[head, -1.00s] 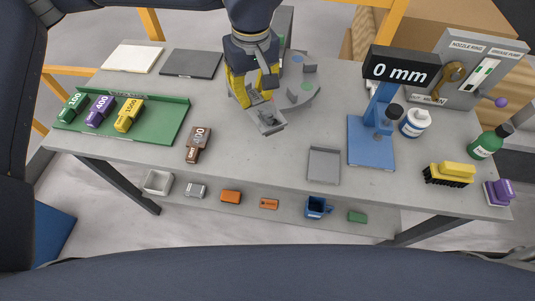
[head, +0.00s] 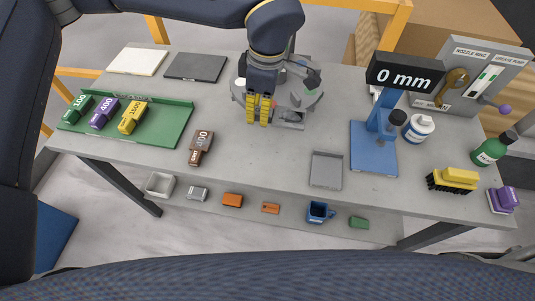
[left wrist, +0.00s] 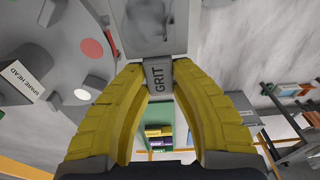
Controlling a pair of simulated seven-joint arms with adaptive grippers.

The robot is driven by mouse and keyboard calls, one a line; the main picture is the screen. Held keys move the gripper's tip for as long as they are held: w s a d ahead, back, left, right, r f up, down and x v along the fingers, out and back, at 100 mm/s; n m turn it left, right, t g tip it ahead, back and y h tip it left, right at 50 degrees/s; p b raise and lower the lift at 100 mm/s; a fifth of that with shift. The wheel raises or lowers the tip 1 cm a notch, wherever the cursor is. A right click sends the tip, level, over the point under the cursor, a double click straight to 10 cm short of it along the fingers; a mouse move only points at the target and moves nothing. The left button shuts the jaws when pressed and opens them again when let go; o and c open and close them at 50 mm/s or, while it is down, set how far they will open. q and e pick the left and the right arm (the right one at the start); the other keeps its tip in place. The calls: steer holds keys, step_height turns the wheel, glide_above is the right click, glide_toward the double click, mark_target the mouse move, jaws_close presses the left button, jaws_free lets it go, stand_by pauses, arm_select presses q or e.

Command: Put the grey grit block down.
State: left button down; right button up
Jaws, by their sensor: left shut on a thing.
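My left gripper (head: 259,110) is at the back middle of the slab, in front of the round grey carousel (head: 310,98). Its yellow fingers are shut on the grey grit block (left wrist: 158,76), whose word GRIT shows between the fingertips in the left wrist view. A wider light grey part (left wrist: 154,28) adjoins the block's far end there. In the head view the fingers mostly hide the block, and a grey piece (head: 290,118) shows just right of them. I cannot tell whether the block touches the slab. My right gripper is not in view.
A green tray (head: 172,128) at left holds green, purple and yellow grit blocks. A brown grit block (head: 201,147) lies right of it. A grey shallow tray (head: 326,170) and a blue gauge stand (head: 372,150) stand right. The slab's middle is clear.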

mark_target(261, 157)
arm_select(q)
step_height(261, 157, down, 18)
steer(key=shift+r, duration=0.1)
stand_by(0.6)
steer(key=c, duration=1.6)
jaws_free()
steer(key=shift+f, duration=0.2)
steer(key=o, duration=0.3)
steer(key=shift+o, duration=0.2)
step_height(261, 157, up, 12)
steer(key=d, duration=0.1)
steer(key=shift+s+r, duration=0.15)
steer(key=shift+d, duration=0.1)
